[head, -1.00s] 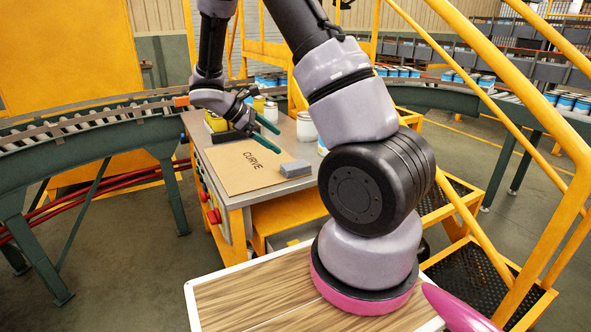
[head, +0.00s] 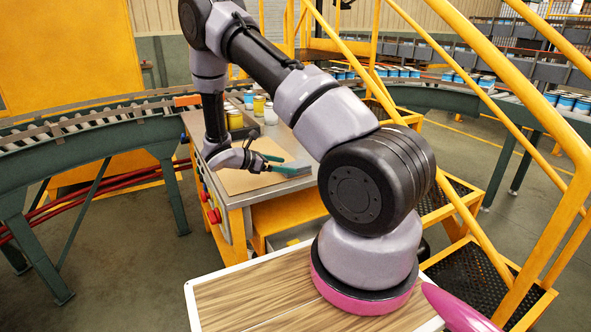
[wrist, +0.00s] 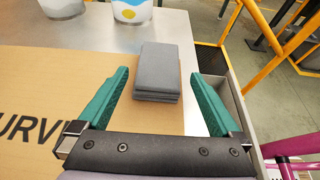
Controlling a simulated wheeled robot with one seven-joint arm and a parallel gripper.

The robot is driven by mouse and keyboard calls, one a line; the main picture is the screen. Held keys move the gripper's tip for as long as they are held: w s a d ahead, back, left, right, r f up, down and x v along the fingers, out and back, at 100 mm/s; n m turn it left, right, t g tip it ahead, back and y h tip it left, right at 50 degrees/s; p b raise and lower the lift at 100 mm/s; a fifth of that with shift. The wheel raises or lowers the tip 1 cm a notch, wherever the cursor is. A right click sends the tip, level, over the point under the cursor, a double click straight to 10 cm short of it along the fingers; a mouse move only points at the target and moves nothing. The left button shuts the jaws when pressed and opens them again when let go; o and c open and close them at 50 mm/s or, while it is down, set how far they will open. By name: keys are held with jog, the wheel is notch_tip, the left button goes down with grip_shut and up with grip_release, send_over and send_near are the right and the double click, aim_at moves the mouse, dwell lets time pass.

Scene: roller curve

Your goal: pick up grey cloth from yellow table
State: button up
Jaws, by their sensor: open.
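The grey cloth (wrist: 158,68) is a small folded stack lying flat at the far right corner of a cardboard sheet on the table. In the head view the cloth (head: 293,169) is partly hidden by my gripper. The yellow table (head: 283,214) has a grey metal top. My gripper (head: 277,164) is low over the sheet at the cloth's left, its green fingers pointing toward it. In the wrist view my gripper (wrist: 160,76) is open, and the cloth shows between and beyond the fingertips, nearer the left finger. Contact is not visible.
The cardboard sheet (wrist: 45,95) bears printed letters. Several jars and cans, including a yellow can (head: 235,119), stand at the back of the table. Red buttons (head: 214,216) are on its near side. Yellow stair rails (head: 480,85) rise at the right.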

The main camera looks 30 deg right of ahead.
aim_at(291, 166)
jog(key=x, duration=0.4)
jog(key=shift+w+d+f, duration=0.1)
jog(key=shift+w, duration=0.05)
jog(key=c, duration=1.2)
